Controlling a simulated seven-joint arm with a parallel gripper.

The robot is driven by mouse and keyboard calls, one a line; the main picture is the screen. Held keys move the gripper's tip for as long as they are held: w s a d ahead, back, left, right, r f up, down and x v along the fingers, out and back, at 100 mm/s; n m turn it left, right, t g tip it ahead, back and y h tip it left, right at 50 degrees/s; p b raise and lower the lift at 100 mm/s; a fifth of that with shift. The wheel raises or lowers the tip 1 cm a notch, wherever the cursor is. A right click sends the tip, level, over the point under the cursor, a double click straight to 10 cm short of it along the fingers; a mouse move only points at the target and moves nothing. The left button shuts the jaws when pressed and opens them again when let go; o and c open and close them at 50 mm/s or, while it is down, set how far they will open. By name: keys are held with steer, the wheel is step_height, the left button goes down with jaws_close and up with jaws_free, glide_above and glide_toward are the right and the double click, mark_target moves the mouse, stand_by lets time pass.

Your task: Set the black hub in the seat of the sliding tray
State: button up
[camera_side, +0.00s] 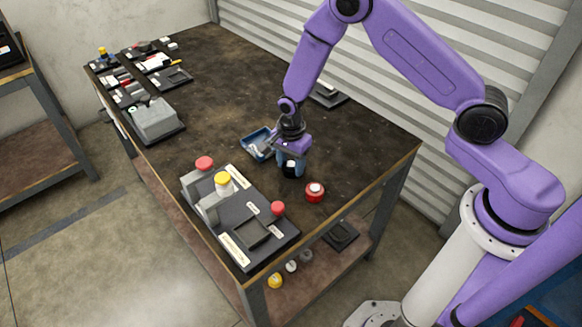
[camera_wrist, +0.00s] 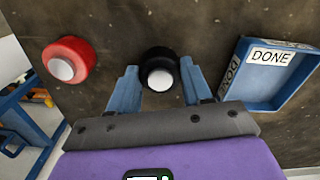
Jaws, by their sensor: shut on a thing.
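The black hub (camera_side: 290,168) has a pale round top and is at the table's right part. In the wrist view the black hub (camera_wrist: 157,57) sits upright between blue fingers. My gripper (camera_side: 292,163) is shut on it from above; the wrist view shows my gripper (camera_wrist: 159,76) with one finger on each side. I cannot tell whether the hub touches the table. A dark station (camera_side: 268,214) at the table's front corner carries a square dark frame (camera_side: 252,233), which seems to be the sliding tray with its seat. No hub shows in that frame.
A red hub (camera_side: 315,193) with a white top stands near my gripper, also in the wrist view (camera_wrist: 68,60). A blue bin (camera_side: 253,147) marked DONE lies behind. The table's middle is clear.

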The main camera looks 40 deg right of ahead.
steer(key=shift+r, duration=0.15)
steer(key=shift+r, duration=0.55)
steer(key=s+d+r, duration=0.3)
steer(key=s+r, duration=0.9)
steer(key=s, duration=0.2)
steer(key=s+a+r, duration=0.1)
steer(key=s+a, duration=0.2)
steer(key=a, duration=0.4)
steer(key=s+a+r, duration=0.1)
steer(key=s+a, duration=0.2)
steer(key=a, duration=0.4)
glide_above(251, 233)
steer(key=f, duration=0.5)
steer(key=s+f, duration=0.1)
steer(key=f, duration=0.2)
steer(key=shift+d+f, duration=0.2)
steer(key=shift+d, duration=0.2)
steer(key=shift+w+a+f, duration=0.3)
steer(key=shift+w+f, duration=0.15)
steer(key=shift+f, duration=0.15)
steer(key=shift+a+f, duration=0.1)
steer(key=shift+f, duration=1.5)
